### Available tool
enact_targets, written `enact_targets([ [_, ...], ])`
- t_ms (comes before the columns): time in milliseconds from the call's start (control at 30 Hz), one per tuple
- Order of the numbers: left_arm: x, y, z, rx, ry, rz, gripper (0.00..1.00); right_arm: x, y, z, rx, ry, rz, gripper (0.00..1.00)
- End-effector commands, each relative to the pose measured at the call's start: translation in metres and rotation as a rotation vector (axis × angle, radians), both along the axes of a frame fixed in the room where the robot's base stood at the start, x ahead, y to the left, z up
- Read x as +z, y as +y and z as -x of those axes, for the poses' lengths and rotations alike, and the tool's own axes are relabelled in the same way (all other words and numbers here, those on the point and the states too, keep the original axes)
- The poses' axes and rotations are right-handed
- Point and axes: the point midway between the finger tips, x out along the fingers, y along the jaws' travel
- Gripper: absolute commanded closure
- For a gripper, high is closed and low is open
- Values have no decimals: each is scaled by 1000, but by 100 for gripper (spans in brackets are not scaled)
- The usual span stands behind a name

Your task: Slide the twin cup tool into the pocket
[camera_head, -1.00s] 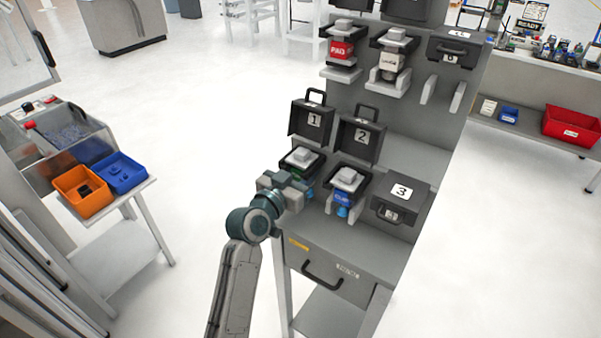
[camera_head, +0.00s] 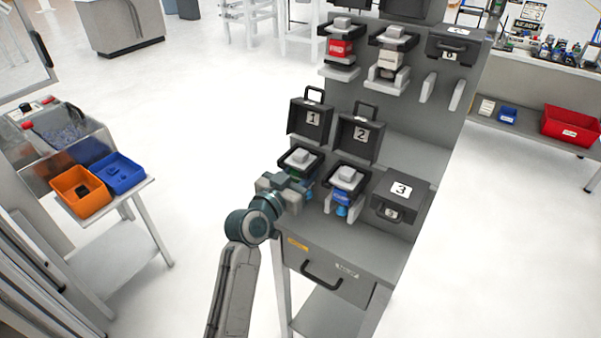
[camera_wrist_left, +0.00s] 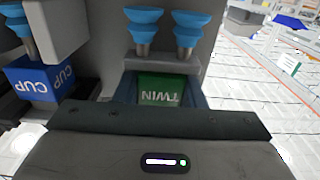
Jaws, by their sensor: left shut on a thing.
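My left gripper (camera_head: 291,188) is shut on the tool's green body, with a finger on each side. In the head view the gripper is at pocket 1 (camera_head: 300,160), a black holder with a grey block on top below the raised lid 1. The gripper hides most of the tool there, and I cannot tell how far it sits in the pocket. My right gripper is out of view.
The blue CUP tool (camera_wrist_left: 40,78) hangs in the neighbouring pocket under lid 2 (camera_head: 359,138). Box 3 (camera_head: 400,195) is closed. Upper pockets hold a red tool (camera_head: 340,48) and a white tool (camera_head: 389,62). Orange (camera_head: 80,190) and blue (camera_head: 118,172) bins stand left.

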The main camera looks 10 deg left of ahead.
Motion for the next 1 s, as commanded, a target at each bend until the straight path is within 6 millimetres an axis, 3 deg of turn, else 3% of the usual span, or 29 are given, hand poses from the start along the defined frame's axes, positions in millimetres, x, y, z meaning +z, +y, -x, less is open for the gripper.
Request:
enact_targets([
  [100,1,0,0,0,-1,0,100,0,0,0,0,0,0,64],
  [133,1,0,0,0,-1,0,60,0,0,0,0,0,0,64],
  [233,0,0,0,0,-1,0,40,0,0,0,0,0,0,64],
  [633,-1,0,1,0,2,-1,38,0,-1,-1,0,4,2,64],
  [1000,-4,25,69,1,1,-4,38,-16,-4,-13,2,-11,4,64],
])
